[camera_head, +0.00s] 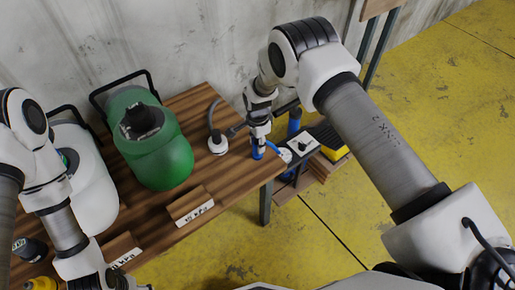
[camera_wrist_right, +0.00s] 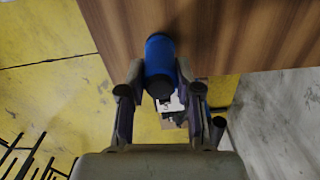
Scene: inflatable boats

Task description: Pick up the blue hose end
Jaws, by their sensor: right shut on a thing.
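The blue hose end (camera_head: 257,153) is at the right edge of the wooden table. In the right wrist view it is a blue cylinder (camera_wrist_right: 160,53) with a dark end, between the two fingers. My right gripper (camera_head: 259,140) is above the table edge and shut on the blue hose end. In the right wrist view its fingers (camera_wrist_right: 161,80) press it from both sides. Whether the hose end touches the table is unclear. My left arm comes in at the lower left, and its gripper is out of the picture.
The wooden table (camera_head: 240,178) holds a green container (camera_head: 165,160), a white container (camera_head: 92,195) and a small white fitting with a grey hose (camera_head: 217,145). A wooden block with a label (camera_head: 190,205) is at the front edge. Yellow floor (camera_head: 330,220) lies right of the table.

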